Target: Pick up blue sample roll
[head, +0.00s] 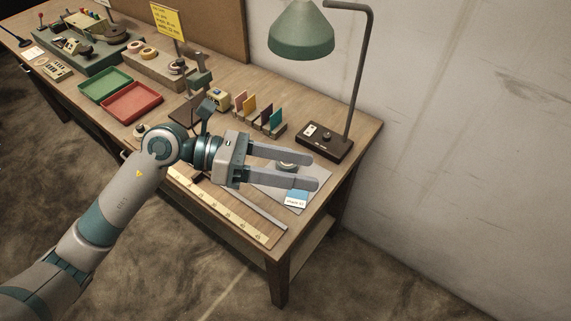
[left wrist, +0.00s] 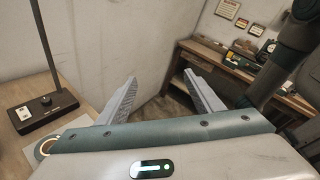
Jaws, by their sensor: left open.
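My left gripper (head: 314,171) is open above the right end of the workbench, its two fingers pointing right. It also shows open in the left wrist view (left wrist: 160,77), with nothing between the fingers. A small roll (head: 287,165) lies on a grey mat below the fingers, partly hidden by them. In the left wrist view the roll (left wrist: 43,147) shows a tan ring, partly cut off by the gripper body; I cannot make out blue on it. A blue and white label card (head: 297,198) lies on the mat near the lower finger. My right gripper is not in view.
A green desk lamp (head: 302,35) stands on a dark base (head: 324,141) just beyond the fingers. A row of coloured cards (head: 258,112) is behind the gripper. A ruler strip (head: 222,207) runs along the front edge. Green (head: 105,84) and red (head: 132,103) trays sit further left.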

